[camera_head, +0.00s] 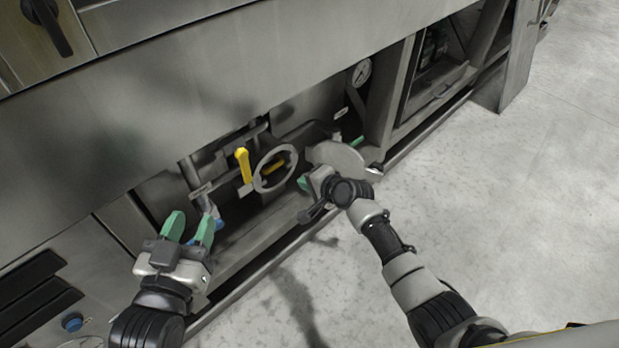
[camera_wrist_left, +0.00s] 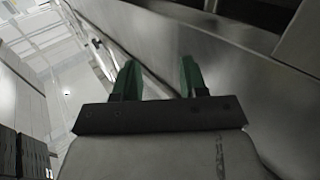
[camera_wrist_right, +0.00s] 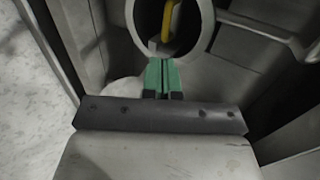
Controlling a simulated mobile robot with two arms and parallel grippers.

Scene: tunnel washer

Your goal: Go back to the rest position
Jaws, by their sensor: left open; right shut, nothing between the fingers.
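My left gripper (camera_head: 189,222) is at the lower left of the head view, in front of the machine's open lower bay. Its two green fingers are apart with nothing between them, as the left wrist view (camera_wrist_left: 160,70) also shows. My right gripper (camera_head: 303,184) is in front of the bay, right of a grey handwheel (camera_head: 258,181). Its body partly hides its fingers in the head view. In the right wrist view its green fingers (camera_wrist_right: 161,66) are together and empty, just below the handwheel rim (camera_wrist_right: 207,30). I cannot tell whether they touch it.
A yellow lever (camera_head: 243,165) stands left of the handwheel. A grey disc (camera_head: 340,158) lies behind my right gripper. A gauge (camera_head: 362,72) sits in the bay. The machine's steel panel (camera_head: 200,90) overhangs the bay. The floor (camera_head: 500,210) at right is clear.

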